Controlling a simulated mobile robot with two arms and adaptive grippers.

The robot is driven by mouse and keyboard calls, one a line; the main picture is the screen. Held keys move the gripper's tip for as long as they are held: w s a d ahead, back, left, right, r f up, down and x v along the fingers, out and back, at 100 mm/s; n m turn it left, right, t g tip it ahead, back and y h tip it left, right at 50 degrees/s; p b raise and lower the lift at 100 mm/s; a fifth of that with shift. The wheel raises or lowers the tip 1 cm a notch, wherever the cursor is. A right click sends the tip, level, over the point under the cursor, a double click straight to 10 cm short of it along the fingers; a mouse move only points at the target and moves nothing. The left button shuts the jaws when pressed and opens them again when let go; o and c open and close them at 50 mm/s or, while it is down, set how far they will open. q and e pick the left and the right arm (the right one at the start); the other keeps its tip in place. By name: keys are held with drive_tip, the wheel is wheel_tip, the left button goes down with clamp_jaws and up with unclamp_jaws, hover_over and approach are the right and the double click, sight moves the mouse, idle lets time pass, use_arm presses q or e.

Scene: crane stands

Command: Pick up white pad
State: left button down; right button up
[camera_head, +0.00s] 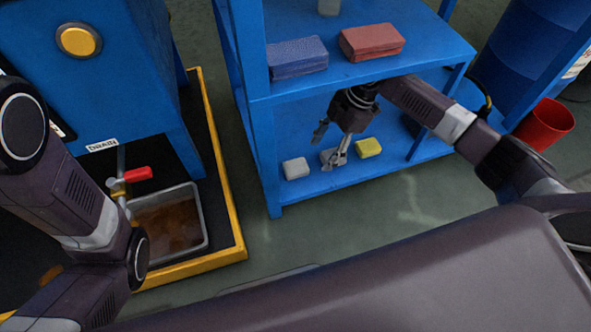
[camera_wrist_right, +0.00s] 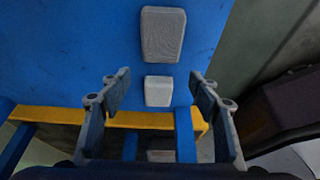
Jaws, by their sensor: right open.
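A white pad (camera_head: 296,168) lies at the left front of the blue lower shelf. A second pale grey pad (camera_head: 327,156) lies to its right, partly hidden by my right gripper (camera_head: 328,150). The right gripper is open and empty, pointing down just over the shelf. In the right wrist view, the open fingers of the right gripper (camera_wrist_right: 160,82) frame a small white pad (camera_wrist_right: 158,91), apart from it. A larger grey pad (camera_wrist_right: 163,34) lies above it in that picture. My left arm shows at the left of the head view, but its gripper does not.
A yellow pad (camera_head: 368,147) lies to the right on the lower shelf. A blue pad (camera_head: 298,57) and a red pad (camera_head: 371,42) lie on the upper shelf (camera_head: 330,82), over the reach space. Shelf posts flank the opening. A red bucket (camera_head: 545,125) stands at the right.

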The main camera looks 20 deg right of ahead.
sight(296, 166)
drive_tip(key=shift+a+b, duration=0.35)
drive_tip(key=shift+a, duration=0.7)
drive_tip(key=a+b, duration=0.2)
drive_tip(key=a, duration=0.2)
drive_tip(key=shift+a+f+b, duration=0.2)
drive_tip(key=shift+f+b, duration=0.15)
drive_tip(key=shift+b, duration=0.05)
drive_tip(key=shift+s+f+b, duration=0.1)
drive_tip(key=shift+f+b, duration=0.25)
drive_tip(key=shift+f, duration=0.25)
drive_tip(key=shift+a+f+b, duration=0.3)
drive_tip(key=shift+f, duration=0.15)
drive_tip(key=c, duration=1.1)
drive_tip(key=shift+o, duration=0.2)
drive_tip(key=shift+r, duration=0.15)
